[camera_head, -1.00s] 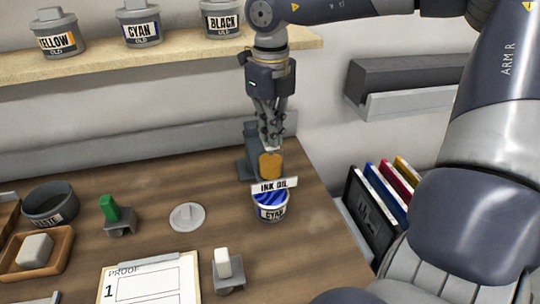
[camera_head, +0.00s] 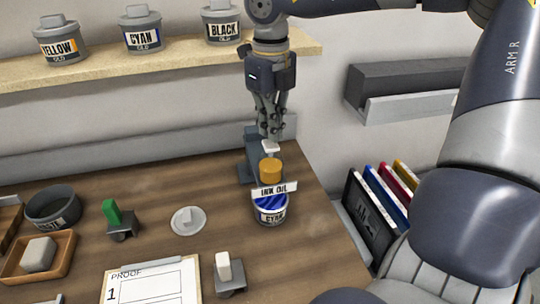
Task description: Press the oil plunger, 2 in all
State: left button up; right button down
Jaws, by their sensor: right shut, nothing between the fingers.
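The ink oil dispenser (camera_head: 248,160) stands at the back right of the table, with an amber oil reservoir (camera_head: 271,169) and an "INK OIL" label on its front. A white plunger top (camera_head: 271,148) shows above the amber part. My right gripper (camera_head: 271,133) points straight down, shut and empty, just above the plunger top; whether it touches cannot be told. An open cyan ink can (camera_head: 270,207) with blue ink stands under the label. My left gripper is not in view.
A white round lid (camera_head: 187,221), a green-handled tool (camera_head: 113,215) and a white-handled tool (camera_head: 226,269) lie on the table. A proof sheet (camera_head: 150,285) is at the front. A shelf (camera_head: 180,70) with ink cans runs behind; a rack of coloured panels (camera_head: 378,205) stands right.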

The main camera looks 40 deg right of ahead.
notch_tip(320, 180, up, 6)
jog(key=p, duration=0.4)
dwell(0.7)
